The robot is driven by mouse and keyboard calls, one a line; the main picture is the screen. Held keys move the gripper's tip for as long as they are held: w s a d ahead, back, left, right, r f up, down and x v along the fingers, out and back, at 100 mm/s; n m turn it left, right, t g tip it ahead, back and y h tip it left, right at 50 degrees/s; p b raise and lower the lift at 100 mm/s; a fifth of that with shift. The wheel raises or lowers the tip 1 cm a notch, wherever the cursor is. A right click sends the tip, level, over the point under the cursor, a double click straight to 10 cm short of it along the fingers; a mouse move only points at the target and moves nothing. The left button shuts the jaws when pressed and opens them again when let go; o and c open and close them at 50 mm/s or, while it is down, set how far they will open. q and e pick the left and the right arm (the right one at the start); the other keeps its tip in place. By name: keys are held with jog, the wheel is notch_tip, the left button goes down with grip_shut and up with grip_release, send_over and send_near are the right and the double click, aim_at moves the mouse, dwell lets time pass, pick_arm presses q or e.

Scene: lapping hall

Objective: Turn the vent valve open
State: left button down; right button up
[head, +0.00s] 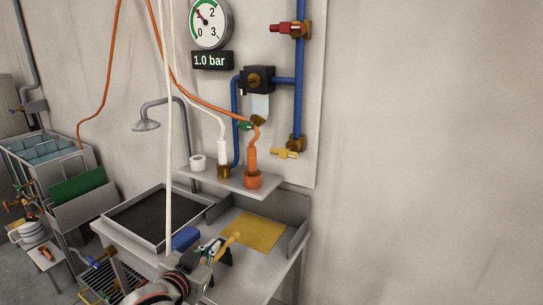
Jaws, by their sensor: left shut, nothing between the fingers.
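Several valves show on the wall panel (311,110), and I see no label that tells which is the vent valve. A red-handled valve (288,28) sits high on the blue pipe (299,85). A yellow-handled valve (285,153) sits at that pipe's lower end. A small green handle (246,125) is by the orange hose. My left gripper (220,252) is shut and empty, low over the bench and well below the valves. My right gripper is out of view.
A round gauge (209,22) hangs above a display (212,61) reading 1.0 bar. A small shelf (222,179) holds a white and an orange fitting. The bench has a dark-bottomed sink (158,218) and a yellow cloth or mat (256,231). A pale hose hangs before the sink.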

pick_arm(q)
jog(key=w+d+r+t+h, duration=0.1)
jog(key=w+d+r+h, duration=0.2)
jog(key=r, duration=0.4)
jog(key=w+d+r+t, duration=0.1)
jog(key=w+d+r, duration=0.25)
jog(key=r, duration=0.25)
notch_tip(320, 180, up, 12)
jog(key=t+h, duration=0.1)
jog(key=h, duration=0.2)
send_over(284, 153)
jog(key=w+a, duration=0.1)
jog(key=a, duration=0.2)
jog(key=f, duration=0.4)
jog(key=shift+s+a+f+b, duration=0.15)
jog(key=shift+s+a+b, duration=0.1)
jog(key=shift+s+b, duration=0.1)
jog(key=shift+w+a, duration=0.1)
